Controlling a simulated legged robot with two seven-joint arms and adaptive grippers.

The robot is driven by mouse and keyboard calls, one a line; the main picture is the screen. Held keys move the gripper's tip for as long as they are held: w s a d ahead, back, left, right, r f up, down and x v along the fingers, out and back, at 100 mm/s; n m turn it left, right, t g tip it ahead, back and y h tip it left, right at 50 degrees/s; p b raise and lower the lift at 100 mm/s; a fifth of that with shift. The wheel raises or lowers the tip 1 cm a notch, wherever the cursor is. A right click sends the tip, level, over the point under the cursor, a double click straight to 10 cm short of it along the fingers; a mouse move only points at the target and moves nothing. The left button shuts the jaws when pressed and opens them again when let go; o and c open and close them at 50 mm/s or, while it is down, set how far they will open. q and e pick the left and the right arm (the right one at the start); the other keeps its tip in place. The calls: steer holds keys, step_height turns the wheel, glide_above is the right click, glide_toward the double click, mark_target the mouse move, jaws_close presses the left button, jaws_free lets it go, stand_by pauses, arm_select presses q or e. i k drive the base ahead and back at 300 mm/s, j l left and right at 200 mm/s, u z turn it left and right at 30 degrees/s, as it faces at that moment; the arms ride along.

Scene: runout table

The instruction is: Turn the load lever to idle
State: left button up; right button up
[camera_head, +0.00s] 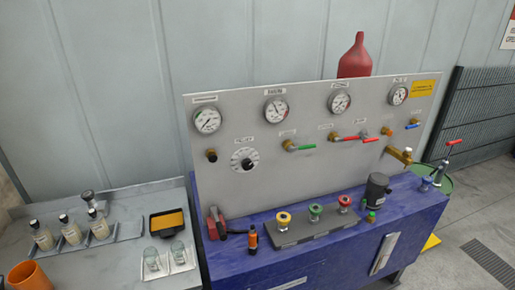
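A grey upright panel (285,185) stands at the back of a blue bench (300,262). A black dial with a pale scale (243,158) sits on its left part under a small label too blurred to read. A green lever (300,147), red levers (346,138) and a blue lever (412,125) lie roughly level on the panel. A red device (215,222) stands at the bench's left end. I cannot tell from the blurred labels which part is the load lever or where idle is marked. Neither of my grippers is in view.
Gauges (207,120) line the panel top. Yellow, green and red knobs (315,212) stand on a grey block, with a dark cylinder (377,188) to their right. A side table (110,265) holds bottles (72,232), glasses and a tray. A red bottle (356,57) is behind the panel.

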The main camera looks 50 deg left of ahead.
mark_target(291, 147)
steer(key=u, duration=1.45)
